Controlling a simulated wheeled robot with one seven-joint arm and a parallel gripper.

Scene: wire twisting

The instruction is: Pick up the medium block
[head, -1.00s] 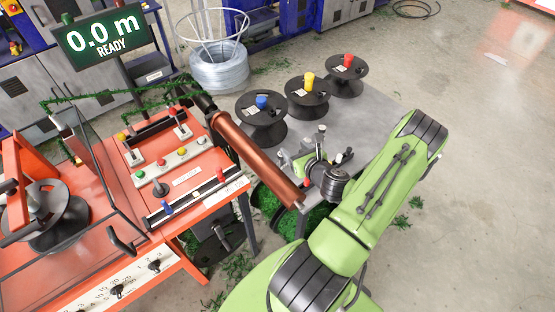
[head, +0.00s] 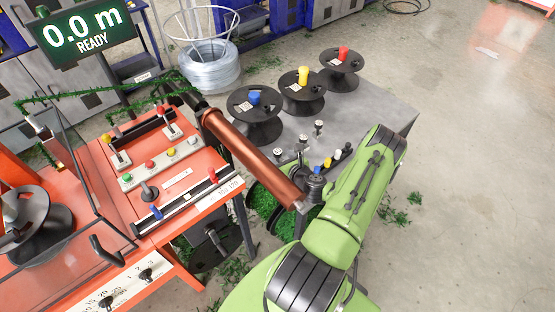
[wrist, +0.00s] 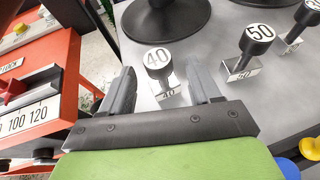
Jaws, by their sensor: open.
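Three small metal blocks with black knob tops stand on the grey table. In the wrist view, one marked 40 (wrist: 164,75) is nearest, one marked 50 (wrist: 246,60) stands to its right, and a third (wrist: 298,30) is partly cut off at the edge. The 50 block, middle of the row, appears to be the medium one. In the head view the row runs from a near block (head: 280,156) to a far one (head: 319,128). My gripper (wrist: 162,84) is open and empty, the 40 block showing between its fingers. Whether they are around it is unclear.
Black spools with blue (head: 254,105), yellow (head: 303,84) and red (head: 341,62) knobs stand behind the blocks. A copper-coloured tube (head: 252,155) lies left of the blocks. An orange control bench (head: 180,165) is further left. Small coloured knobs (head: 328,163) stand close to my arm.

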